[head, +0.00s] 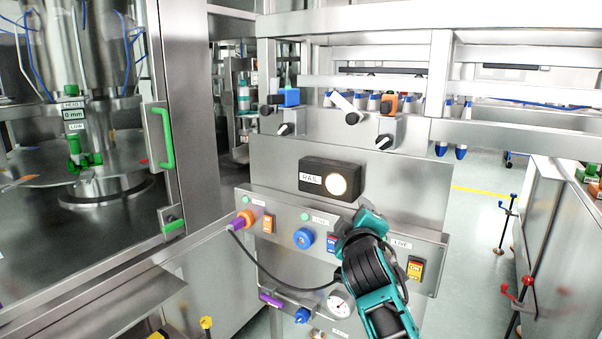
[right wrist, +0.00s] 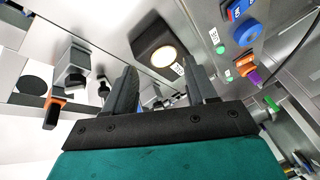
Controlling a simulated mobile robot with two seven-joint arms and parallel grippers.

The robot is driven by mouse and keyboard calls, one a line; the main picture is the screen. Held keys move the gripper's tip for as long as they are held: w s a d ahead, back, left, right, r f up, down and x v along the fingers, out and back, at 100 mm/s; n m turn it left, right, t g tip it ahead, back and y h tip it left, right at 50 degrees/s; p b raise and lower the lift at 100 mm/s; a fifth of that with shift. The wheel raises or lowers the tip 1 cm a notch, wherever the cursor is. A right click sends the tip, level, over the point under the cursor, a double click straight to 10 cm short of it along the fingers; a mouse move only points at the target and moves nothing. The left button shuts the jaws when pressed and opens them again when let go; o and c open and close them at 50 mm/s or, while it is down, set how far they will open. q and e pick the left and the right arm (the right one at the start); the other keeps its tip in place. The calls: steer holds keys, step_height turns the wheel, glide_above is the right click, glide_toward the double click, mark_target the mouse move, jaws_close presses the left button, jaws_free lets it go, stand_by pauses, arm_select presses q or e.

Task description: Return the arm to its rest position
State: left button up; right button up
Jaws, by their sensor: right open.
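My right arm (head: 375,285), teal and black, comes up from the bottom of the head view. Its gripper (head: 366,215) is in front of the control panel's right half, below the black RAIL box (head: 328,178), and hides part of the panel. In the right wrist view the two dark fingers of my right gripper (right wrist: 163,85) stand apart with nothing held between them. The RAIL box with its lit round lamp (right wrist: 160,45) shows beyond the fingers. I cannot tell the exact gap to the panel. My left gripper is not in view.
The panel (head: 260,200) carries a blue knob (head: 304,238), switches (head: 415,268) and a black cable (head: 258,262). A gauge (head: 341,304) hangs below. A machine with a green-handled door (head: 163,137) stands left. Open floor (head: 477,230) lies to the right.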

steer(key=s+d+f+m+g+y, duration=0.2)
steer(key=s+f, duration=0.8)
steer(key=f, duration=0.4)
steer(key=s+d+f+m+g+y, duration=0.1)
steer(key=s+d+f+m+g, duration=0.15)
steer(key=s+f, duration=0.9)
steer(key=s+f+m+g+y, duration=0.1)
steer(key=s+f+m, duration=0.2)
steer(key=s+f, duration=0.4)
steer(key=s, duration=0.5)
steer(key=shift+s+f+g, duration=0.2)
steer(key=shift+s+g, duration=0.1)
steer(key=shift+g, duration=0.05)
steer(key=shift+d+m, duration=0.1)
steer(key=shift+m, duration=0.15)
